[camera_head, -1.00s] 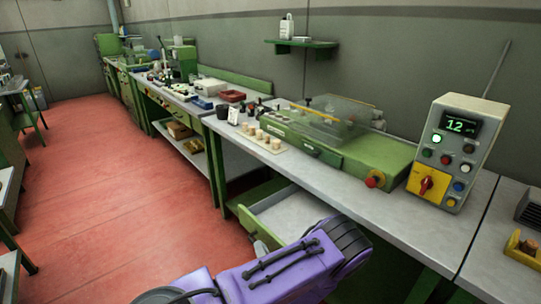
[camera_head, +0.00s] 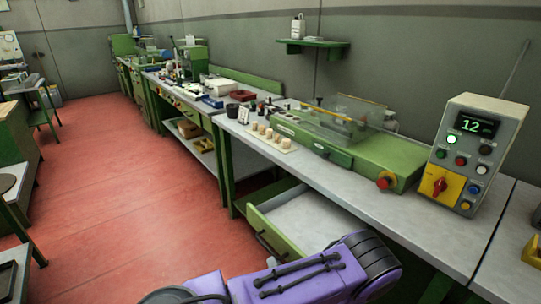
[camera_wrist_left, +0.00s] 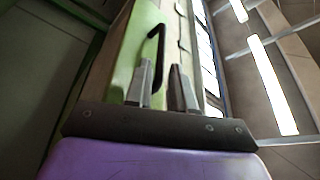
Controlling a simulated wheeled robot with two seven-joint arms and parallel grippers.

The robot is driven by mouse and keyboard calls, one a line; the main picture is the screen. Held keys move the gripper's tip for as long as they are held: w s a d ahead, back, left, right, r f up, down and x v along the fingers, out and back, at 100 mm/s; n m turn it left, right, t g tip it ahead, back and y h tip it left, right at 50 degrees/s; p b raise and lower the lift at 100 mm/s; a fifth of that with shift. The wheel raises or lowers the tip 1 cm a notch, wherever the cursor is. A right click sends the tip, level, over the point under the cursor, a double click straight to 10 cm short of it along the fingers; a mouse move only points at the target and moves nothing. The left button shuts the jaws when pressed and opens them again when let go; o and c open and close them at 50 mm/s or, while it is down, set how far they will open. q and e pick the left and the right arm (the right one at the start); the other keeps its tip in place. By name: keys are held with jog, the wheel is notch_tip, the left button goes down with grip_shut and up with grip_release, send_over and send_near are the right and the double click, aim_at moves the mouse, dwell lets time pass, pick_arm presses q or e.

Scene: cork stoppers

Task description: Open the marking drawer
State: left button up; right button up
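The marking drawer is pulled out under the workbench in the head view. It has a green front (camera_head: 284,237), a pale, empty-looking inside and a dark bar handle (camera_head: 266,243). A gap shows between the two fingers, and nothing is clearly gripped. My right gripper is out of view.
The grey bench top (camera_head: 345,185) carries a green machine (camera_head: 375,158), a board of corks (camera_head: 271,137) and a control box (camera_head: 475,150) with a lit display. The red floor (camera_head: 130,200) left of the bench is clear.

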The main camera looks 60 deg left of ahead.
pick_arm(q)
jog(key=v, duration=0.4)
jog(key=shift+s+d+b, duration=0.1)
jog(key=shift+d+b, duration=0.2)
jog(key=shift+b, duration=0.05)
jog(key=shift+f, duration=0.1)
notch_tip(320, 180, down, 11)
jog(key=s+d+n+t+h, duration=0.1)
jog(key=d+n+t+h, duration=0.15)
jog(key=h, duration=0.75)
jog(key=s+d+f+g+h, duration=0.2)
jog(key=s+d+g+h, duration=0.2)
jog(key=s, duration=0.7)
jog(key=shift+d+f+n+h, duration=0.2)
jog(key=shift+d+n+h, duration=0.25)
jog(key=shift+d+h, duration=0.7)
